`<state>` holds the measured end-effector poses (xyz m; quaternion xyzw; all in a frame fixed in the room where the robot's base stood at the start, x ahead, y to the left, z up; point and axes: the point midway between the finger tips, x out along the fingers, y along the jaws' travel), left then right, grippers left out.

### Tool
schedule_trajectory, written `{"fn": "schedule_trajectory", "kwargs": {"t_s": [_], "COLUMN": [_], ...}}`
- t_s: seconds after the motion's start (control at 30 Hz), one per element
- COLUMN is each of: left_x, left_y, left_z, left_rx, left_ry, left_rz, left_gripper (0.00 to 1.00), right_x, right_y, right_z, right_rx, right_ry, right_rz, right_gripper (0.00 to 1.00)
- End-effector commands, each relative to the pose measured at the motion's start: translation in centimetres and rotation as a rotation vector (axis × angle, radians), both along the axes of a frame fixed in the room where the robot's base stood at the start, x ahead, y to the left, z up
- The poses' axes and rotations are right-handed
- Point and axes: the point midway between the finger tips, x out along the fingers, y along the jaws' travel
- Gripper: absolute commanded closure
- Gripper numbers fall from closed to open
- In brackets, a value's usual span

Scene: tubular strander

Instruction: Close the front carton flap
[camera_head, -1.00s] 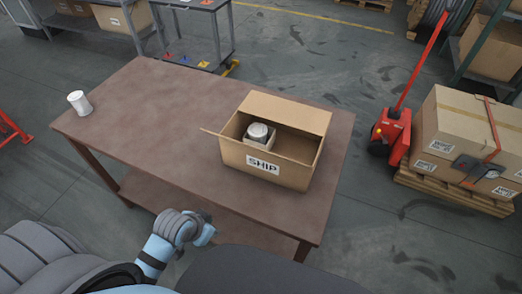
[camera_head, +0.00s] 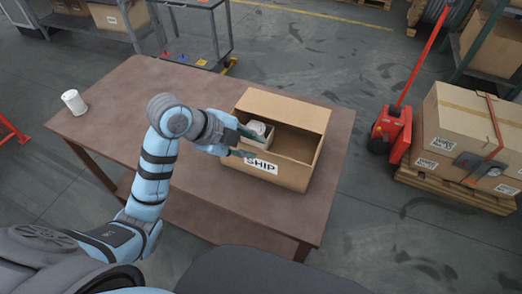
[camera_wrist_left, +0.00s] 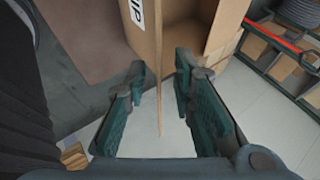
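The open carton (camera_head: 283,173) with the SHIP label stands on the brown table, its far flap (camera_head: 285,108) raised. My left gripper (camera_head: 246,144) is at the carton's left end and hides part of it, including the place where a flap stuck out on that side. In the left wrist view, a thin carton flap (camera_wrist_left: 158,75) shows edge-on between the two fingers of my left gripper (camera_wrist_left: 165,98). The fingers are open, with gaps on both sides of the flap. A round white-topped item (camera_head: 259,128) sits inside the carton, partly hidden. My right gripper is not in view.
A white cup (camera_head: 74,102) stands at the far left of the table (camera_head: 115,115). A red pallet jack (camera_head: 391,130) and a loaded pallet (camera_head: 470,135) stand to the right. A grey cart (camera_head: 203,30) is behind the table.

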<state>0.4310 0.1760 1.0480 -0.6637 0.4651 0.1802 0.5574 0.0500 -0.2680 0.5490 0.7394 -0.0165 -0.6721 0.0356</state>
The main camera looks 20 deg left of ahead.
Motion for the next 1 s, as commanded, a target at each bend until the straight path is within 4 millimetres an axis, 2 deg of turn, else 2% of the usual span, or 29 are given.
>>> {"fn": "schedule_trajectory", "kwargs": {"t_s": [0.1, 0.2, 0.57, 0.7, 0.73, 1.0], "left_x": [1.2, 2.0, 2.5, 2.5, 2.5, 2.5], "left_y": [-1.1, -1.7, -2.0, -2.0, -2.0, -2.0], "left_z": [-2.1, -3.1, -3.8, -3.7, -3.7, -3.7], "left_rx": [-0.003, -0.003, 0.002, 0.002, 0.002, 0.001], "left_ry": [0.003, 0.001, 0.0, 0.0, 0.0, 0.0], "left_rz": [0.001, 0.0, 0.001, 0.001, 0.001, 0.002], "left_gripper": [0.77, 0.77, 0.77, 0.97, 1.0, 1.0], "right_x": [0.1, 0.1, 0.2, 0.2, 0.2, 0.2], "right_y": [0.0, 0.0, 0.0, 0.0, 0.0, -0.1], "right_z": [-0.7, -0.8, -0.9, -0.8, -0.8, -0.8], "right_rx": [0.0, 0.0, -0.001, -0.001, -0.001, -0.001], "right_ry": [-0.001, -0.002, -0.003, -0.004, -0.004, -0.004], "right_rz": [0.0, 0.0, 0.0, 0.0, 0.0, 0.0], "right_gripper": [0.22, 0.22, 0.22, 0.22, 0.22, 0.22]}}
